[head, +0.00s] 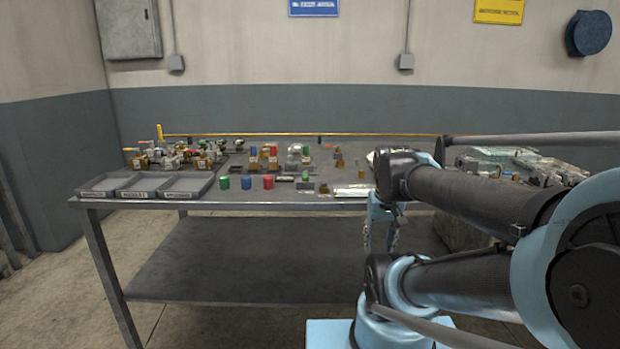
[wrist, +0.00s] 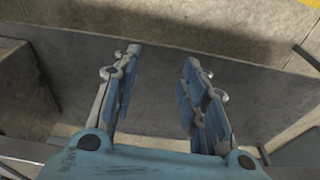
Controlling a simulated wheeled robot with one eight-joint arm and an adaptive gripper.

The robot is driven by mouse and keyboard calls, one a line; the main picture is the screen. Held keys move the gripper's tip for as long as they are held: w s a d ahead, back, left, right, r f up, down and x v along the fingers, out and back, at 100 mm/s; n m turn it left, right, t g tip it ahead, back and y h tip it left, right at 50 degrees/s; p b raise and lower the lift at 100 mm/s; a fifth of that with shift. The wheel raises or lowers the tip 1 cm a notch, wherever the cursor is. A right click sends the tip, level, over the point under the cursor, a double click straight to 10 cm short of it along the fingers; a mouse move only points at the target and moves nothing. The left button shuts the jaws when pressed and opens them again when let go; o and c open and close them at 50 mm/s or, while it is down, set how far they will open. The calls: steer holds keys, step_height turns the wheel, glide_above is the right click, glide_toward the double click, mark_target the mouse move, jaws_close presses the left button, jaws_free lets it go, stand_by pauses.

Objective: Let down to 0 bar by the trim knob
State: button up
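A steel workbench (head: 222,200) carries many small fittings. No trim knob or pressure gauge can be made out at this size. At the bench's left is a cluster of brass and grey fittings (head: 180,153), with some red, orange and green parts. My gripper (head: 381,245) hangs in front of the bench's front edge, pointing down, apart from all the fittings. In the wrist view my gripper (wrist: 162,60) has its fingers wide apart with nothing between them.
Grey labelled trays (head: 146,186) sit at the bench's front left. A yellow rail (head: 300,134) runs along its back. A pale, clear-looking bundle (head: 495,160) lies at the right, partly behind my arm. A stone-like block (head: 455,233) stands at the right.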

steer(key=w+r+m, duration=0.2)
steer(key=w+r, duration=0.2)
steer(key=r, duration=0.1)
steer(key=w+r+m, duration=0.3)
steer(key=w+r, duration=0.1)
steer(key=r, duration=0.1)
steer(key=w+r+m, duration=0.3)
steer(key=w+r, duration=0.1)
steer(key=shift+w+r+g, duration=0.4)
steer(key=w+r+m, duration=0.5)
steer(key=w+r, duration=0.2)
steer(key=w, duration=0.2)
step_height(320, 180, up, 5)
steer(key=m+g, duration=0.1)
steer(key=m, duration=0.5)
glide_above(361, 174)
steer(key=w, duration=0.1)
step_height(361, 174, down, 18)
steer(key=shift+w+d+r, duration=0.15)
jaws_close()
